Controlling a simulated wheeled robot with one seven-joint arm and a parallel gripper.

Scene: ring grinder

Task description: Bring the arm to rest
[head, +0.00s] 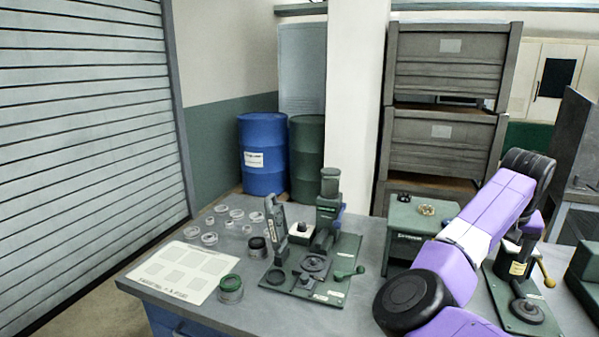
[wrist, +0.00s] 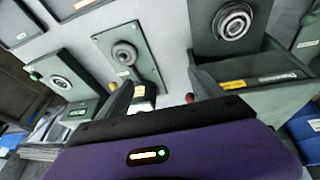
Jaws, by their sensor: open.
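My gripper (wrist: 162,78) shows in the wrist view with its two dark fingers spread apart and nothing between them. Beyond the fingers are a green base plate with a round grey fitting (wrist: 124,54) and a grey bench surface. In the head view my purple arm rises from the bottom right, bends at a dark joint at the upper right and goes down behind itself. The gripper's fingers cannot be made out there.
A green box machine (head: 405,232) and another green fixture (head: 522,312) stand close to my arm. Blue and green drums stand behind.

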